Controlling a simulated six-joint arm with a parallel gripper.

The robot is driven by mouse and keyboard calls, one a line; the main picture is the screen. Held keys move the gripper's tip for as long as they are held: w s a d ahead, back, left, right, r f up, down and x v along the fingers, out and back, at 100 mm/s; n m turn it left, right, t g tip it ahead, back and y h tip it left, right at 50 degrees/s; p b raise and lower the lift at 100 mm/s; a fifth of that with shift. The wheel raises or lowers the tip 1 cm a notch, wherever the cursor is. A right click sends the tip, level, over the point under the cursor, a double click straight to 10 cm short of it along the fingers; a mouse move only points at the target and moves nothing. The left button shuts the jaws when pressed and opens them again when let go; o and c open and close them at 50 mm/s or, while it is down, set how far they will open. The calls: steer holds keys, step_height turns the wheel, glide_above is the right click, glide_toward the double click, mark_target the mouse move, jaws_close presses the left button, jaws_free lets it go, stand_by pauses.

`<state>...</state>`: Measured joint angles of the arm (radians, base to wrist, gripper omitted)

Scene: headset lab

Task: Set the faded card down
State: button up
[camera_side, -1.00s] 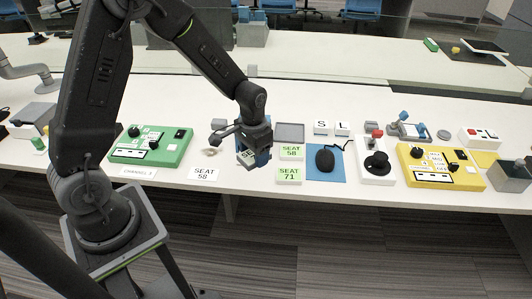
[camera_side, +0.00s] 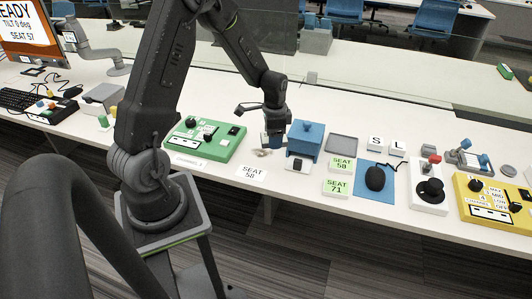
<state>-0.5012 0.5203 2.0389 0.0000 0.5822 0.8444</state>
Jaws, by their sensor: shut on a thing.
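My gripper (camera_side: 273,134) points down over the white desk, just left of the blue box (camera_side: 306,138). It is shut on what I take to be the faded card, a small pale piece between the fingers. Little of it shows and no print on it can be read. A white SEAT 58 label (camera_side: 252,173) lies near the desk's front edge. A green SEAT 58 card (camera_side: 341,164) and a green SEAT 71 card (camera_side: 337,188) lie to the right. A grey tray (camera_side: 343,143) is behind them.
A small crumpled beige thing (camera_side: 263,152) lies beneath my gripper. A green control box (camera_side: 206,138) stands to the left. A black-and-white piece (camera_side: 298,165) is in front of the blue box.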

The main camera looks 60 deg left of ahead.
steer(key=s+a+m, duration=0.2)
steer(key=s+a, duration=0.2)
steer(key=a, duration=0.3)
steer(key=s+a+f+m, duration=0.1)
steer(key=s+a+m, duration=0.2)
steer(key=s+a, duration=0.2)
steer(key=a, duration=0.3)
steer(key=shift+s+f, duration=0.15)
steer(key=shift+s, duration=0.15)
steer(key=shift+a, duration=0.1)
glide_above(263, 152)
step_height(263, 152, down, 7)
steer(key=shift+f, duration=1.8)
steer(key=shift+s+f, duration=0.1)
steer(key=shift+f, duration=0.05)
steer(key=o, duration=1)
steer(key=shift+f, duration=0.1)
